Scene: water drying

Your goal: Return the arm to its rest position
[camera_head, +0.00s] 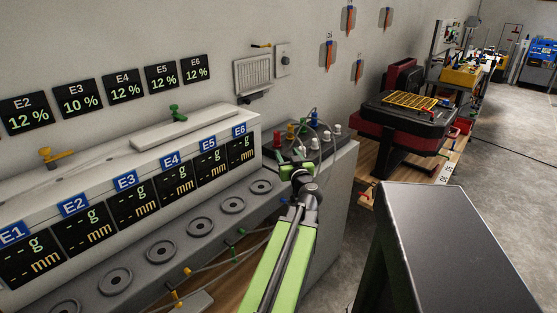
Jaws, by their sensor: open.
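My green arm (284,255) reaches up from the bottom middle of the head view, stretched out toward the grey bench unit. My gripper (299,172) is at its far end, small and dark with green parts, in front of the right end of the unit. It is open, and I see nothing held in it. The fine shape of its fingers is too small to make out. Several coloured and white small items (310,142) sit on the unit's top just behind the gripper; whether it touches any of them I cannot tell.
A row of display panels E1 to E6 (137,209) and round pads (160,252) runs along the unit at left. A dark-topped cabinet (455,235) stands close at right. A red and black machine (405,125) is farther back. Grey floor (500,135) is open beyond.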

